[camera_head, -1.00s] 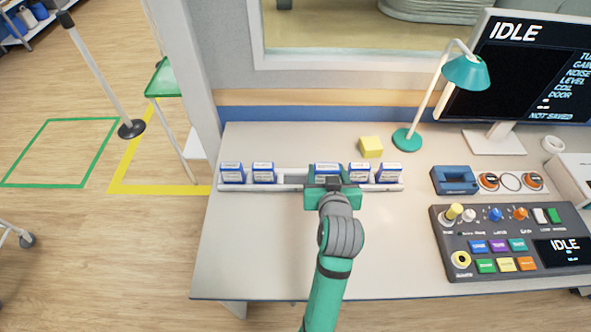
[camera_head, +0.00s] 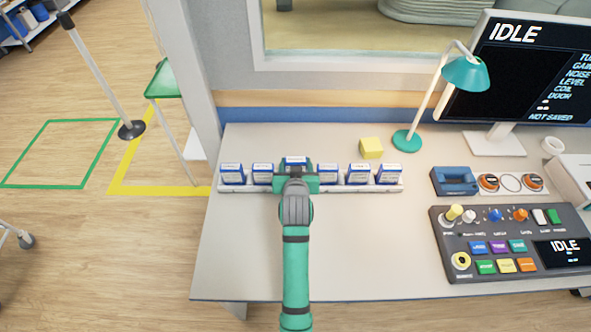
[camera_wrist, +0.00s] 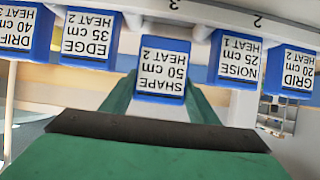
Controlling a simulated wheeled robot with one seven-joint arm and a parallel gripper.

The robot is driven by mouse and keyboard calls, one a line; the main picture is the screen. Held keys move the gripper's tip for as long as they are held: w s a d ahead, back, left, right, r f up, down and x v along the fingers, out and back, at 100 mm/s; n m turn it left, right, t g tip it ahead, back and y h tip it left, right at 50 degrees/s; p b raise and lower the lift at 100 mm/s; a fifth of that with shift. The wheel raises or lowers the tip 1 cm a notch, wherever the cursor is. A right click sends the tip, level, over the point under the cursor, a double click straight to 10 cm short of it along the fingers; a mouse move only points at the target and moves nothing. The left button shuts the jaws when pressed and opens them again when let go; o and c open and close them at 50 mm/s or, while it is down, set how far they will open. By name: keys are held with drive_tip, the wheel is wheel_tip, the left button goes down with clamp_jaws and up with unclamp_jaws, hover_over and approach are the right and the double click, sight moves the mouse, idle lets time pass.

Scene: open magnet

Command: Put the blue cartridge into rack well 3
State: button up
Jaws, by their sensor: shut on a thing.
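My gripper (camera_head: 296,180) is at the third place from the left along the white rack (camera_head: 345,188). It is shut on a blue cartridge (camera_head: 296,161) with a white label. In the wrist view this cartridge (camera_wrist: 163,72) reads SHAPE, 50 cm, HEAT 2, upside down, in line with the rack's number 3. Its top shows slightly higher than its neighbours in the head view. The gripper hides its lower part, so I cannot tell whether it is seated in the well.
Similar blue cartridges stand on both sides, close by: NOISE (camera_wrist: 234,58) and EDGE (camera_wrist: 90,38) in the wrist view. A yellow cube (camera_head: 371,147) and teal lamp (camera_head: 406,139) stand behind. A control panel (camera_head: 510,240) is at right. The front table is clear.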

drive_tip(key=shift+f, duration=1.6)
drive_tip(key=shift+f, duration=0.1)
drive_tip(key=o, duration=1.1)
drive_tip(key=shift+c, duration=0.2)
